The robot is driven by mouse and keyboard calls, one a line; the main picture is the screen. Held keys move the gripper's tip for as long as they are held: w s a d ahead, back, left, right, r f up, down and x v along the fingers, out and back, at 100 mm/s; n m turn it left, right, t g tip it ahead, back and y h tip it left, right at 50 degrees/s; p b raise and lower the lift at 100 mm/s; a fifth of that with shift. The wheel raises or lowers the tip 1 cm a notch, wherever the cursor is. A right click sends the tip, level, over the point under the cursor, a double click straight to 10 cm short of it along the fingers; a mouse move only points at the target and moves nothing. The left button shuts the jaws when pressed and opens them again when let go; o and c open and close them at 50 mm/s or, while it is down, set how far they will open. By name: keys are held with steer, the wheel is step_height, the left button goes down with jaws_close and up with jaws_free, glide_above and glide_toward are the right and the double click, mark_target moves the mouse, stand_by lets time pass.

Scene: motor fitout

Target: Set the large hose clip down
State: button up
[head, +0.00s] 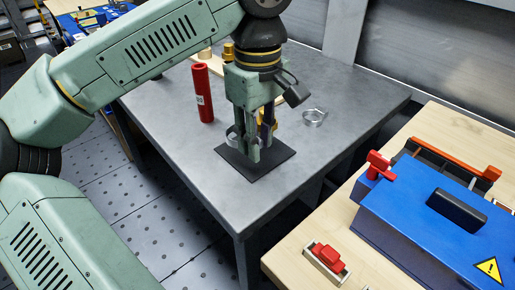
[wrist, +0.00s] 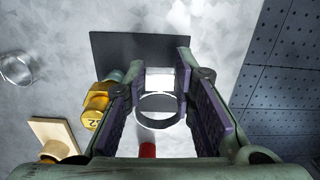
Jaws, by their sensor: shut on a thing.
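My gripper (head: 260,150) points down over a dark square mat (head: 278,165) on the grey table. In the wrist view my gripper (wrist: 160,62) is shut on a silver ring-shaped hose clip (wrist: 160,122), taken as the large one. Its bright housing (wrist: 159,78) sits between the finger pads. The clip (head: 232,134) partly shows beside the fingers in the head view. The mat (wrist: 110,52) lies beyond the fingertips in the wrist view. I cannot tell whether the clip touches it. A second silver clip (head: 314,117) lies on the table, also at the wrist view's left (wrist: 15,69).
A red cylinder (head: 202,95) stands left of my gripper. A yellow fitting (wrist: 97,102) stands close beside one finger. A wooden piece (wrist: 58,135) lies further back. A blue case (head: 430,220) stands on the wooden bench at right. The table (head: 200,150) is clear left of the mat.

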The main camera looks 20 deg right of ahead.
steer(key=shift+f, duration=1.75)
steer(key=shift+f, duration=0.1)
steer(key=shift+f, duration=0.15)
steer(key=o, duration=1)
steer(key=shift+o, duration=0.2)
steer(key=shift+r+p, duration=0.35)
steer(key=shift+r, duration=0.1)
step_height(320, 180, up, 12)
steer(key=shift+f, duration=0.2)
